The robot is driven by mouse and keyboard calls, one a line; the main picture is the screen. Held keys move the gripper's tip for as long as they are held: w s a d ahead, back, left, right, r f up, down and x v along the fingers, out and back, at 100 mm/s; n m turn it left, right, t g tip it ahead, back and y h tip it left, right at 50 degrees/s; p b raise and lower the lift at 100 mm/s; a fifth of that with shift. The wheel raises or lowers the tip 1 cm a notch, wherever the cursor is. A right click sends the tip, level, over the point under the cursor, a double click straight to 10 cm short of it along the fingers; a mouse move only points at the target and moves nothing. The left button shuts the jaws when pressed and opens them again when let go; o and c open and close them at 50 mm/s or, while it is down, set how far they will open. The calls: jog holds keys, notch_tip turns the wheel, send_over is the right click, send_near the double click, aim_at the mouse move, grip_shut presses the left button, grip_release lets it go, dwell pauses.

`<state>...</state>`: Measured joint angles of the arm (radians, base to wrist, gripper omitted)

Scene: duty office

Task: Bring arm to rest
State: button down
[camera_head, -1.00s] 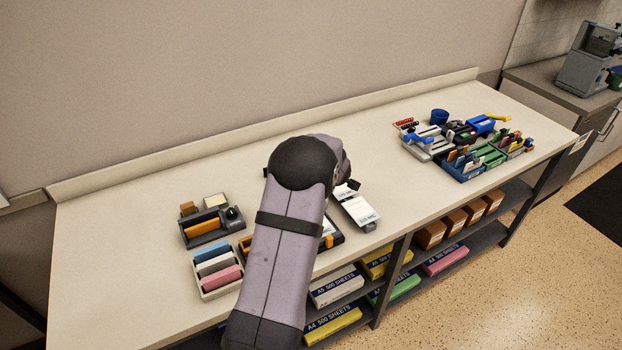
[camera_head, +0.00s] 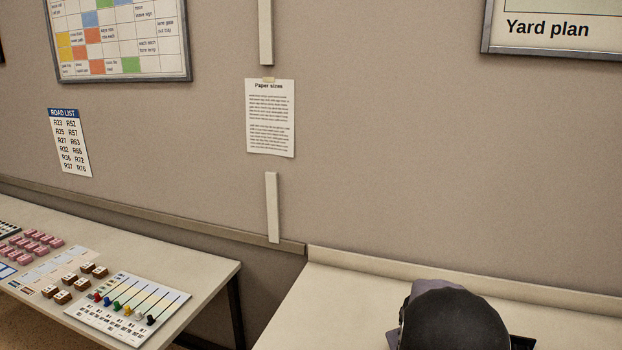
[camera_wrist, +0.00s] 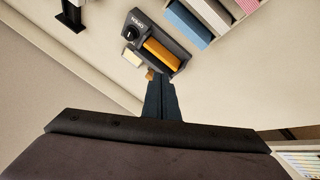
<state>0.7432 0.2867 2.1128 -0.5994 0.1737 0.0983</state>
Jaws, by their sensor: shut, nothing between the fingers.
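My arm's dark rounded joint (camera_head: 455,320) shows at the bottom right of the head view, over the pale bench (camera_head: 340,300). The gripper itself is hidden there. In the wrist view my gripper (camera_wrist: 161,78) points up the picture from the middle, its two dark fingers together and empty. Its tips appear just below a dark grey holder (camera_wrist: 135,42) with a black knob and an orange block. I cannot tell the height of the tips above the bench.
In the wrist view a tray of blue, grey and pink blocks (camera_wrist: 190,20) lies at the top and a black item (camera_wrist: 70,18) at top left. In the head view a second table (camera_head: 190,270) holds a slider board (camera_head: 125,308). The wall carries a paper notice (camera_head: 270,118).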

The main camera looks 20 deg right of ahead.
jog(key=s+a+f+n+g+y, duration=0.1)
jog(key=a, duration=0.8)
jog(key=s+a+f+y, duration=0.1)
jog(key=a+y, duration=0.1)
jog(key=a, duration=0.8)
jog(key=s+a+n+g+y, duration=0.1)
jog(key=s+a, duration=0.4)
jog(key=a, duration=0.3)
jog(key=s+a+f+n+g+y, duration=0.1)
jog(key=s+a+g, duration=0.1)
jog(key=s+a, duration=0.3)
jog(key=a, duration=0.3)
jog(key=shift+s+f+y+b, duration=0.25)
jog(key=shift+y+b, duration=0.05)
jog(key=shift+b, duration=0.05)
